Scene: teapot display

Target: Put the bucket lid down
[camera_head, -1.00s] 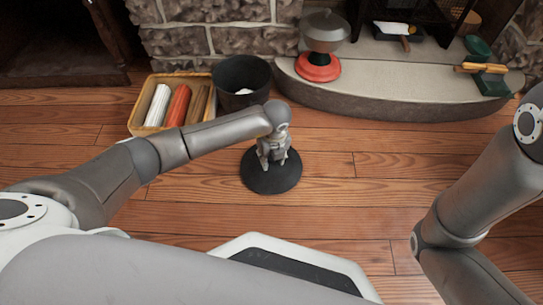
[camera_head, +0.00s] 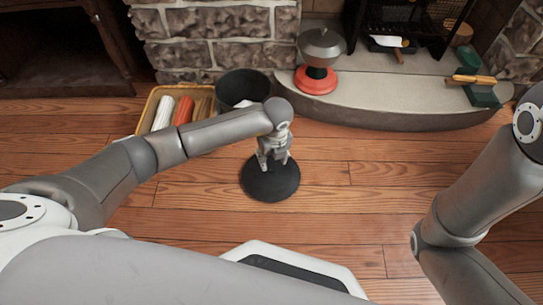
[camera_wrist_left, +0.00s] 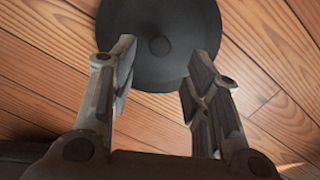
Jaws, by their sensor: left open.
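The bucket lid (camera_head: 270,188) is a dark grey round disc. It appears to lie flat on the wooden floor in front of the bucket (camera_head: 232,88). My left gripper (camera_head: 272,164) is above the lid, pointing down, with its fingers apart. In the left wrist view, the open fingers (camera_wrist_left: 161,58) are on either side of the near part of the lid (camera_wrist_left: 158,76), with a small round knob near its middle. I cannot tell whether the fingertips touch the lid. The dark, open-topped bucket is partly hidden by my left arm. My right gripper is out of view.
A tan basket (camera_head: 143,116) with several rolled items stands left of the bucket. A grey rounded vessel on a red base (camera_head: 316,80) stands on the stone hearth (camera_head: 400,108). The floor right of the lid (camera_head: 365,180) is clear.

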